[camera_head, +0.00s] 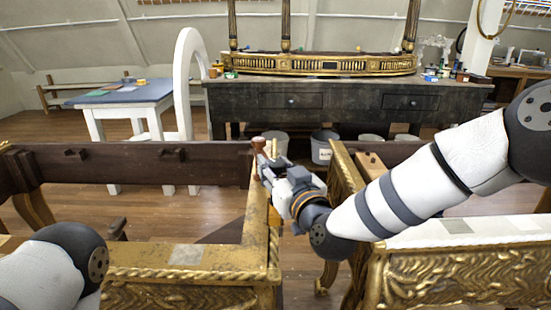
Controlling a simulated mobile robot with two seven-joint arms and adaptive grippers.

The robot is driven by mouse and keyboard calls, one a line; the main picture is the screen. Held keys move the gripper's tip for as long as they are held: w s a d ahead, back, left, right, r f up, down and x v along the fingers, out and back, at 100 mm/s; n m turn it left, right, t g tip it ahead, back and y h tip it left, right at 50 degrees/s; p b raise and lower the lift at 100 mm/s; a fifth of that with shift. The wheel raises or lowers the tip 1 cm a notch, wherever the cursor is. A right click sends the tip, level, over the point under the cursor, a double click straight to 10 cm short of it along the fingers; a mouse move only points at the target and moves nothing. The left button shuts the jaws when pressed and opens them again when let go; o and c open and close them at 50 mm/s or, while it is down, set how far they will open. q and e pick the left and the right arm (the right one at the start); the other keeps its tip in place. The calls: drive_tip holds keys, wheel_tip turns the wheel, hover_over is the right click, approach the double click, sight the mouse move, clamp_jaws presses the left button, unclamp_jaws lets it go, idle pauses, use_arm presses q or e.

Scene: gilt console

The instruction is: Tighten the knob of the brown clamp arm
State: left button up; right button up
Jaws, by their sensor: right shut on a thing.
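A reddish-brown knob (258,143) stands at the gap between the two gilt console sections, near the middle of the head view. My right gripper (264,157) reaches in from the right and is shut at the knob. Its fingers are small and partly hide the knob's lower part, so the exact contact cannot be made out. My left arm shows at the lower left, but its gripper is not in view.
Gilt frames (190,272) with dark wooden rails (110,168) stand on both sides of my right gripper. Behind are a dark workbench (350,100), grey buckets (322,146) and a blue-topped table (120,94). Wooden floor shows between the frames.

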drive_tip(key=shift+r, duration=0.2)
drive_tip(key=o, duration=1.2)
drive_tip(key=shift+f, duration=0.1)
drive_tip(key=shift+s+d, duration=0.1)
drive_tip(key=v, duration=1.1)
drive_tip(key=shift+s, duration=0.4)
